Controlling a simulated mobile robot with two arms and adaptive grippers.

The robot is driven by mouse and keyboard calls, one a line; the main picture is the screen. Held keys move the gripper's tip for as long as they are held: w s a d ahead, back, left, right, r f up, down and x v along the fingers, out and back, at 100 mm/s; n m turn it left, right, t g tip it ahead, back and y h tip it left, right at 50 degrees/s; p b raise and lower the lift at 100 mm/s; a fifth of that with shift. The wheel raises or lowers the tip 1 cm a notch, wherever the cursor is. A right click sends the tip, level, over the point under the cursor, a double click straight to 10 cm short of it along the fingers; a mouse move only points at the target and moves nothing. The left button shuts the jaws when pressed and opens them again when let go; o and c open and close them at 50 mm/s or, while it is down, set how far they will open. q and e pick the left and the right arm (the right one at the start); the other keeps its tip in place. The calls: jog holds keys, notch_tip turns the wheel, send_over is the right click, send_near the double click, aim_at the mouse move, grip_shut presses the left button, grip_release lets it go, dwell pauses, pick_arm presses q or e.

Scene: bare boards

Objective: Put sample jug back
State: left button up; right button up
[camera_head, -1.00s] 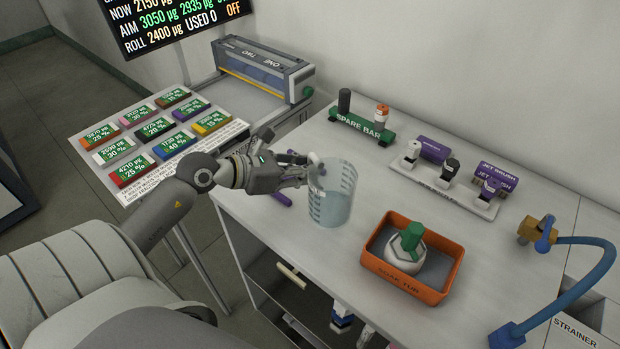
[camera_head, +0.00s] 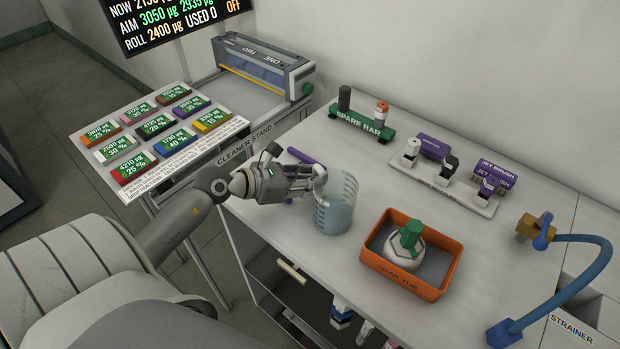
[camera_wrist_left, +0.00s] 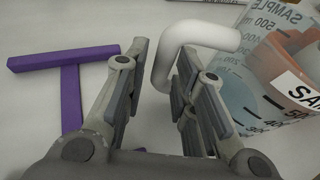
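The clear sample jug (camera_head: 336,212) stands upright on the pale bench, left of the orange soak tub. In the left wrist view the jug (camera_wrist_left: 262,75) shows at the right, with its white handle (camera_wrist_left: 205,34) reaching toward my fingers. My left gripper (camera_head: 306,182) is at the handle side of the jug, low over the bench. In the wrist view the gripper (camera_wrist_left: 163,62) has its fingers apart; the handle's bent end lies between them, nearer the right finger. Whether a finger touches it I cannot tell. My right gripper is not in view.
A purple T-shaped tool (camera_wrist_left: 70,80) lies left of the fingers. The soak tub (camera_head: 402,284) holds a white and green item. Behind are the spare bar rack (camera_head: 362,124) and a nozzle tray (camera_head: 440,188); a blue hose (camera_head: 600,270) is at right. Bench behind the jug is clear.

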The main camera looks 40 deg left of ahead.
pick_arm(q)
jog(key=shift+o, duration=0.5)
jog(key=shift+r, duration=0.25)
jog(key=shift+s+a, duration=0.15)
jog(key=shift+s, duration=0.1)
jog(key=b+v, duration=0.2)
jog(key=v, duration=0.9)
jog(key=shift+s+r+b, duration=0.15)
jog(key=shift+r+b, duration=0.05)
jog(key=shift+b, duration=0.2)
jog(key=shift+a, duration=0.15)
jog(key=shift+f, duration=0.1)
